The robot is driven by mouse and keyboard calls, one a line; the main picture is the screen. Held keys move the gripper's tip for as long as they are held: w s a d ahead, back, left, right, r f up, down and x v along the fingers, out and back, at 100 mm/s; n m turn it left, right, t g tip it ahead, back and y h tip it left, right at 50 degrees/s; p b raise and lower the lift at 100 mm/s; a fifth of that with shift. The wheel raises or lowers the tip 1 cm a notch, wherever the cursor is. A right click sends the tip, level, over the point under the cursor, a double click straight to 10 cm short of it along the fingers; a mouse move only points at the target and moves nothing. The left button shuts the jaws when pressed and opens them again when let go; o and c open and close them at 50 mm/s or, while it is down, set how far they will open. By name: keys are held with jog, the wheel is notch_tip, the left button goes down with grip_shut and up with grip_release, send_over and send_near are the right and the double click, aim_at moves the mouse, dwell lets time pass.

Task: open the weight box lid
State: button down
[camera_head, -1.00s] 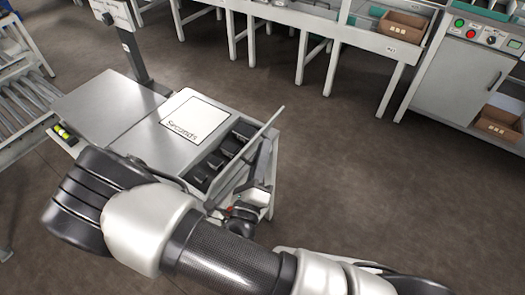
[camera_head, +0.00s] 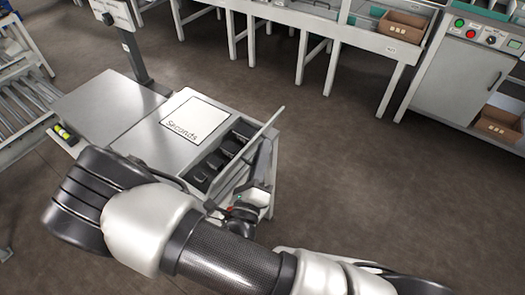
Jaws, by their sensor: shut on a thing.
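The weight box (camera_head: 207,172) is set in the right side of the grey bench and holds several dark weights (camera_head: 231,145). Its lid (camera_head: 246,152), a thin pale panel, stands raised at a steep tilt along the box's right side, so the inside shows. My gripper (camera_head: 264,158) is at the lid's outer right face, below its far upper corner, and is shut on the lid. The fingertips are small and partly hidden, so the exact contact is unclear.
A white sheet marked "Seconds" (camera_head: 194,117) lies on the bench top (camera_head: 132,134). A post (camera_head: 134,55) stands behind the bench. A roller conveyor (camera_head: 28,105) is at left, and a control cabinet (camera_head: 455,80) at back right. The floor (camera_head: 375,185) right of the bench is clear.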

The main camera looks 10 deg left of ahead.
aim_at(249, 147)
jog(key=r+n+p, duration=0.1)
jog(key=p, duration=0.1)
jog(key=a+r+n+p, duration=0.1)
jog(key=p, duration=0.1)
jog(key=shift+w+g, duration=0.2)
jog(key=shift+g, duration=0.1)
jog(key=shift+w+a+r+n+y+p, duration=0.15)
jog(key=shift+a+n+p, duration=0.2)
jog(key=shift+p, duration=0.25)
jog(key=shift+w+a+r+n+y+p, duration=0.15)
jog(key=shift+a+n+p, duration=0.15)
jog(key=shift+p, duration=0.3)
jog(key=shift+w+a+f, duration=0.15)
jog(key=shift+a, duration=0.35)
jog(key=c, duration=1.9)
grip_release()
jog(key=s+f, duration=0.2)
jog(key=s, duration=1.5)
jog(key=shift+s+p, duration=0.2)
jog(key=shift+p, duration=0.2)
